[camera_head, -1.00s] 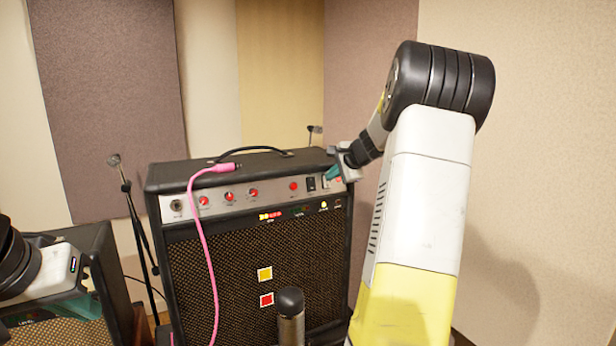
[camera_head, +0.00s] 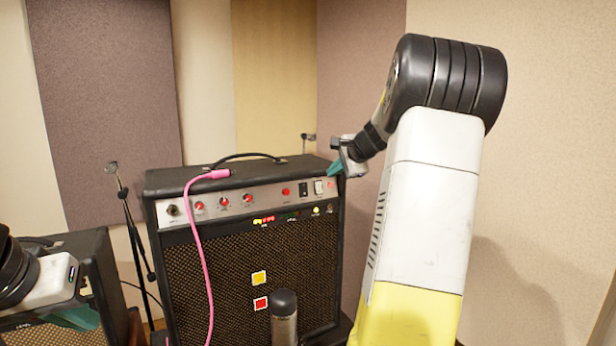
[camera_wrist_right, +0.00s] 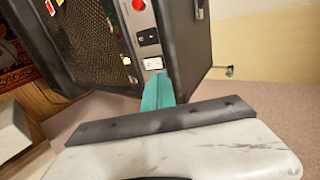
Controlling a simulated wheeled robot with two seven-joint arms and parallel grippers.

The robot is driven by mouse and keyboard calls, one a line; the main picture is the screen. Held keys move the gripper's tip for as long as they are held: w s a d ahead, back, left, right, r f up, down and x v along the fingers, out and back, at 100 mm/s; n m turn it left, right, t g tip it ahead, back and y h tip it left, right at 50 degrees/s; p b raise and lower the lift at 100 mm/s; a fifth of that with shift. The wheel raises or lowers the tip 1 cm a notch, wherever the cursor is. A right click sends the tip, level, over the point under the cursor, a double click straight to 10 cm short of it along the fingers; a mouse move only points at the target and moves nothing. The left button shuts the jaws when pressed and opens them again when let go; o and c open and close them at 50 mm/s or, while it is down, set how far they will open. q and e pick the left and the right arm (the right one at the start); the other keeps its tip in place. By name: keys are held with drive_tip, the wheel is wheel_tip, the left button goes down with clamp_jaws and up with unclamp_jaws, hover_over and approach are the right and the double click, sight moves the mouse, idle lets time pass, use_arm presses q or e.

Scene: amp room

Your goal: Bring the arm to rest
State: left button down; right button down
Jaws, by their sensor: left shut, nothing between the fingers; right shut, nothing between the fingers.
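My right arm rises on the right of the head view and bends over at its black joint. Its gripper (camera_head: 338,168) has teal fingers and is at the right end of the large amp's control panel (camera_head: 240,202). In the right wrist view the teal fingers (camera_wrist_right: 157,92) are together, close to a white switch (camera_wrist_right: 153,63) on the panel; I cannot tell whether they touch it. Nothing is between them. My left gripper (camera_head: 82,317) shows its teal fingers at the lower left, in front of a smaller amp, with nothing seen held.
The large amp (camera_head: 290,265) stands in the middle, with a pink cable (camera_head: 205,250) hanging down its front. The smaller amp (camera_head: 85,245) is at the left. A microphone stand (camera_head: 130,225) stands between them. Padded panels (camera_head: 105,90) line the walls.

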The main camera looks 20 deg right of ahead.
drive_tip(key=shift+s, duration=0.2)
drive_tip(key=shift+d, duration=0.1)
drive_tip(key=s+a+n+g+y, duration=0.1)
drive_tip(key=s+a+n, duration=0.3)
drive_tip(key=s+a, duration=0.45)
drive_tip(key=s+a+n+g+y, duration=0.15)
drive_tip(key=s+a+n, duration=0.3)
drive_tip(key=a, duration=0.65)
drive_tip(key=s+a+f+n, duration=0.2)
drive_tip(key=s+n, duration=0.1)
drive_tip(key=s, duration=0.4)
drive_tip(key=s+a+f+n+g+h, duration=0.1)
drive_tip(key=s+a+f+n, duration=0.2)
drive_tip(key=s, duration=0.3)
drive_tip(key=s+a+f+n+g, duration=0.1)
drive_tip(key=s+a+f+n, duration=0.1)
drive_tip(key=s, duration=0.5)
drive_tip(key=shift+s+a+f+n, duration=0.2)
drive_tip(key=shift+s+a+n, duration=0.15)
drive_tip(key=shift+a+n, duration=0.2)
drive_tip(key=shift+g+h, duration=0.25)
